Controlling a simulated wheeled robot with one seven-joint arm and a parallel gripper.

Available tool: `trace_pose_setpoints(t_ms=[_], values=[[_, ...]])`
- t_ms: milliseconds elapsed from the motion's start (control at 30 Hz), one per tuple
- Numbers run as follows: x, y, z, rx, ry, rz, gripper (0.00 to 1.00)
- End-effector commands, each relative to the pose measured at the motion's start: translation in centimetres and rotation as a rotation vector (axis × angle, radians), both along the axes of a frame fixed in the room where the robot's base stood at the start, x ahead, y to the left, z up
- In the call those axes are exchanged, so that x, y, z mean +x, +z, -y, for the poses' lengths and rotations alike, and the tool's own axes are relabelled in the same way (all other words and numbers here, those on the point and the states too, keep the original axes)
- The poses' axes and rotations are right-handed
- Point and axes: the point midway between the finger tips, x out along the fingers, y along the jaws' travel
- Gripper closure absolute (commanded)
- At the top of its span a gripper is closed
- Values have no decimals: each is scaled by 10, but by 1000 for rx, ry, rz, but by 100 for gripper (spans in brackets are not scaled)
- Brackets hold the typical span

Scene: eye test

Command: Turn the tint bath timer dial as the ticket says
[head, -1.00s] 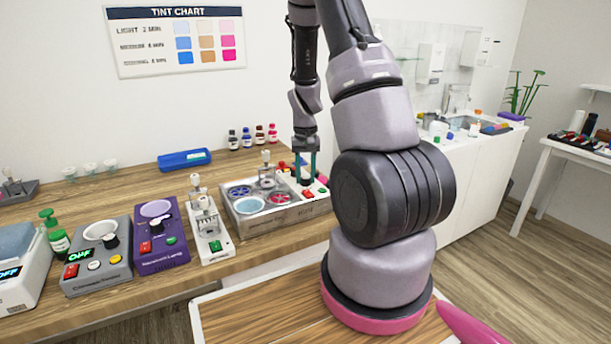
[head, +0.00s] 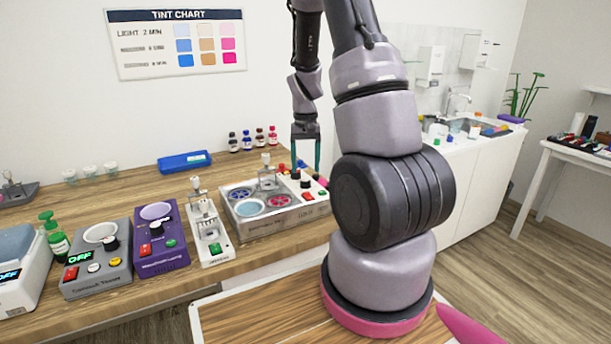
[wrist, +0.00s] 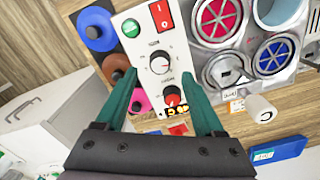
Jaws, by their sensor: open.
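The tint bath (head: 290,216) is a metal box on the wooden counter with several round wells and a white control panel at its right end. The panel lettering is too small to read. My gripper (head: 305,168) is open and empty above the panel. I cannot make out the ticket.
The wall tint chart (head: 176,43) reads "LIGHT 2 MIN"; its other lines are blurred. Small bottles (head: 247,140) and a blue tray (head: 184,161) are behind.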

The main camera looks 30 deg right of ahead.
Motion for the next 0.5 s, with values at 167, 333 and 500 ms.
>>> trace_pose_setpoints(t_ms=[167,333,500], values=[[1,37,0,-1,0,4,30],[0,57,0,0,-1,1,30],[0,63,0,0,-1,1,30]])
